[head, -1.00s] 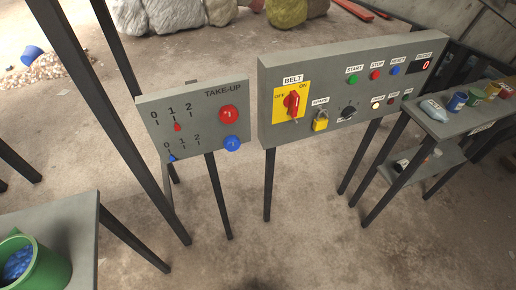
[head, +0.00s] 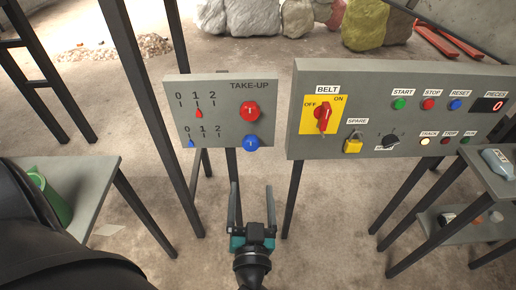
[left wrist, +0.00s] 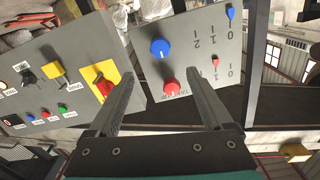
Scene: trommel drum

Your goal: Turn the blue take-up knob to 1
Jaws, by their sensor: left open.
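The blue take-up knob (head: 251,143) is on the grey take-up panel (head: 225,135), just below the red knob (head: 251,111). Its blue pointer (head: 191,143) stands at 0 on the lower scale; the red pointer (head: 198,114) stands at 1 on the upper scale. My left gripper (head: 252,188) is open and empty, below and in front of the blue knob, pointing up towards the panel. In the left wrist view the blue knob (left wrist: 160,48) lies just beyond the open fingertips, and the red knob (left wrist: 170,86) shows between the fingers. My right gripper is out of view.
A dark post (head: 150,110) rises left of the take-up panel. A grey table (head: 95,200) with a green container (head: 50,198) is at left.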

